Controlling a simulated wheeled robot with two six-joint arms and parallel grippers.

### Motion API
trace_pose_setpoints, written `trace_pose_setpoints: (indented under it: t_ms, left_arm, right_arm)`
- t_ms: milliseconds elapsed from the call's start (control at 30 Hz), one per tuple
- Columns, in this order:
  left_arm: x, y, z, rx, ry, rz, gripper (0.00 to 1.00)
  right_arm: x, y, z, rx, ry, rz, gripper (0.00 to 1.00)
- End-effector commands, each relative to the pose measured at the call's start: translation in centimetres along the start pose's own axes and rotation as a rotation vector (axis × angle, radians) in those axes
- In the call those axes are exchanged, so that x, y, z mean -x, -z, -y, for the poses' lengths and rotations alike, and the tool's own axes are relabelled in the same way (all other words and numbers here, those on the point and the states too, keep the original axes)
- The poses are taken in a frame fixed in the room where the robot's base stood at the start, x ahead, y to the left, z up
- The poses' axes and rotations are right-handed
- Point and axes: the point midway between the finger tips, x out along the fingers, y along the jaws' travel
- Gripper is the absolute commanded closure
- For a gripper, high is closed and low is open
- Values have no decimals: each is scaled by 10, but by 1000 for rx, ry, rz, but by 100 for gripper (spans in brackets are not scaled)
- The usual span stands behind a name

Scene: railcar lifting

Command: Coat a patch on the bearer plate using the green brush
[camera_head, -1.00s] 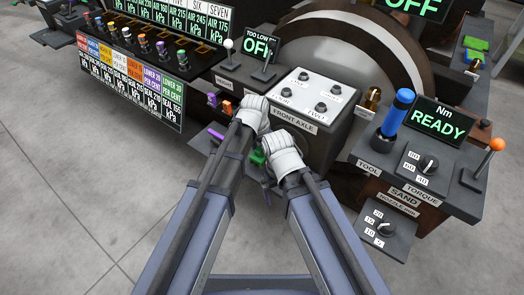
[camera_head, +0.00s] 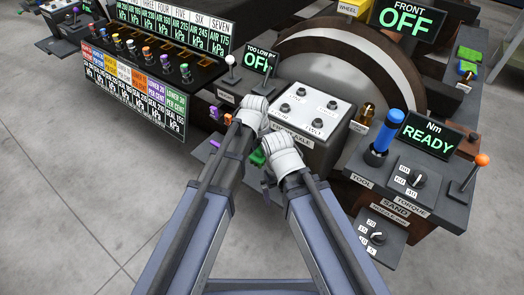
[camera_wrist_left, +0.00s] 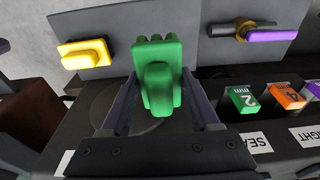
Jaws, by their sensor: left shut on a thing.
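The green brush (camera_wrist_left: 160,75) is upright between the fingers of my left gripper (camera_wrist_left: 163,105), which is shut on it in the left wrist view. In the head view my left gripper (camera_head: 252,112) is in front of the FRONT AXLE box, and its fingertips are hidden. My right gripper (camera_head: 283,150) is just right of it and lower; its finger opening cannot be made out. A small green piece (camera_head: 257,157) shows between the two; I cannot tell what it is. I cannot identify the bearer plate for sure; a dark round disc (camera_wrist_left: 135,110) lies below the brush in the wrist view.
In the wrist view a yellow brush (camera_wrist_left: 85,54) is at left, a purple-handled tool (camera_wrist_left: 268,36) at upper right, and green (camera_wrist_left: 242,97) and orange (camera_wrist_left: 287,96) blocks at right. The FRONT AXLE box (camera_head: 308,120) and torque console (camera_head: 415,180) stand close ahead. Open floor is at left.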

Motion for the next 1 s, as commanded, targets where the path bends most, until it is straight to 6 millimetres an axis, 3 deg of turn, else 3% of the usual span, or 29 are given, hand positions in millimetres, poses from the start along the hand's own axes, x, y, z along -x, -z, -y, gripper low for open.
trace_pose_setpoints:
  t_ms: [167,567,767,1000]
  left_arm:
    - [0,0,0,0,0,0,82]
    - [6,1,0,0,0,0,82]
    - [35,5,0,0,0,0,83]
    - [101,15,0,0,0,0,83]
  right_arm:
    - [0,0,0,0,0,0,0]
    - [6,0,-1,0,0,0,0]
    - [36,-2,-3,0,0,0,0]
    - [102,-6,-10,0,0,0,0]
